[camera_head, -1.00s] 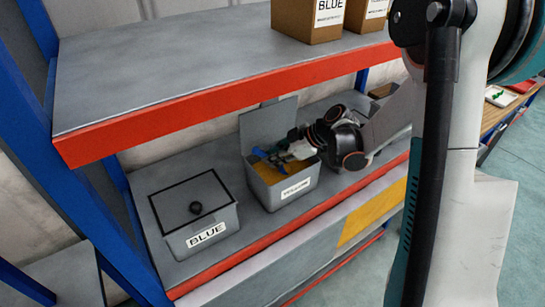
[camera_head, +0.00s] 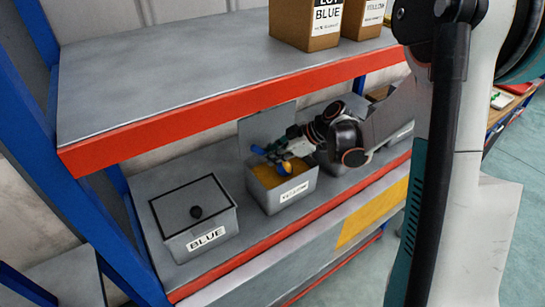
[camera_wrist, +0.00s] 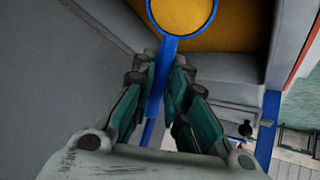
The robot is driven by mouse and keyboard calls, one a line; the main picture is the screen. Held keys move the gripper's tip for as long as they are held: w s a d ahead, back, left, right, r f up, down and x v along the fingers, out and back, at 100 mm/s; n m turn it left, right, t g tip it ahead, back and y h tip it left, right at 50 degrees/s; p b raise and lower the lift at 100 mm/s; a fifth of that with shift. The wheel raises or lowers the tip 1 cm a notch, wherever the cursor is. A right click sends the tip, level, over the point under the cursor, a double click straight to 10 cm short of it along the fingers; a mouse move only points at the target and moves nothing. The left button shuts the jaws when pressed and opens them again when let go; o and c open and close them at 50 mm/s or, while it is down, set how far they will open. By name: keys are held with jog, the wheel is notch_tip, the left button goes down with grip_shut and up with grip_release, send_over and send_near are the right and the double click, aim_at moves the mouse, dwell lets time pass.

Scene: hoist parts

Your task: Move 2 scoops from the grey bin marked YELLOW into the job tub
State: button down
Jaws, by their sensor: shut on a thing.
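The grey bin marked YELLOW (camera_head: 297,194) stands on the lower shelf, its lid (camera_head: 268,125) tipped up at the back and yellow-orange material inside. My gripper (camera_head: 287,146) is above the bin's opening, shut on the handle of a blue scoop (camera_head: 258,150). In the wrist view my gripper (camera_wrist: 166,68) grips the blue handle, and the scoop's round bowl (camera_wrist: 181,14) shows yellow inside its blue rim, over the bin's material (camera_wrist: 232,30). The bowl is cut off at the top there. I cannot pick out the job tub.
A closed grey bin marked BLUE (camera_head: 196,218) stands to the left. Brown boxes (camera_head: 304,22) stand on the upper shelf, whose red front edge (camera_head: 220,105) is above my gripper. Another grey bin (camera_head: 400,135) is to the right, partly behind my arm. A white tray (camera_head: 502,99) lies far right.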

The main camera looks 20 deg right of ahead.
jog(key=shift+r+p, duration=2)
jog(key=shift+r, duration=1.7)
